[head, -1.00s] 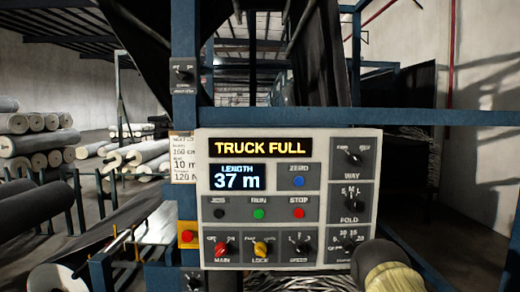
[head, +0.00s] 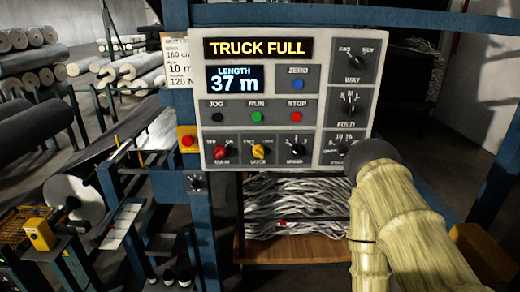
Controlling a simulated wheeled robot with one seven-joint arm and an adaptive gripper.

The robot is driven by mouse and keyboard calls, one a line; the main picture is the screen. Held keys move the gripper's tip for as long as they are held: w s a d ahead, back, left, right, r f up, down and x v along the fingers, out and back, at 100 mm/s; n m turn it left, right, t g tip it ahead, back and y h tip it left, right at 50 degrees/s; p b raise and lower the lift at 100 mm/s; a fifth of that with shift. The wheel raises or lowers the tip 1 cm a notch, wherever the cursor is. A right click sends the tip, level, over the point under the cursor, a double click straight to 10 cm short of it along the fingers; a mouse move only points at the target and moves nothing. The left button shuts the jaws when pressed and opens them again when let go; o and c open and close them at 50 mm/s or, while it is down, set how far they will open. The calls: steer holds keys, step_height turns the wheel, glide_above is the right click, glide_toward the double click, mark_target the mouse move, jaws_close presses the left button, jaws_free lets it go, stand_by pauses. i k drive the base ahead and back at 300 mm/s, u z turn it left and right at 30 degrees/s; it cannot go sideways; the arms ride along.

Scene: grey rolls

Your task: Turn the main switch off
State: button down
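The main switch (head: 221,152) is a red rotary knob at the lower left of the grey control panel (head: 310,90), above the label MAIN. It looks tilted towards the upper right, but the small position marks are hard to read. The display (head: 258,48) reads TRUCK FULL, and the length display (head: 234,79) reads 37 m. My arm, in a pale yellow sleeve, comes up from the lower right. Its dark rounded part overlaps the panel's lower right corner. My gripper's fingers do not show.
A yellow LOCK knob (head: 259,152) sits just right of the main switch, with a black SPEED knob (head: 297,149) beyond it. A red button (head: 187,140) on a yellow box is left of the panel. Blue frame posts surround the panel; grey rolls (head: 135,68) lie behind left.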

mark_target(220, 151)
steer(key=k, duration=1)
steer(key=u, duration=1.1)
steer(key=i, duration=0.75)
steer(key=z, duration=1.1)
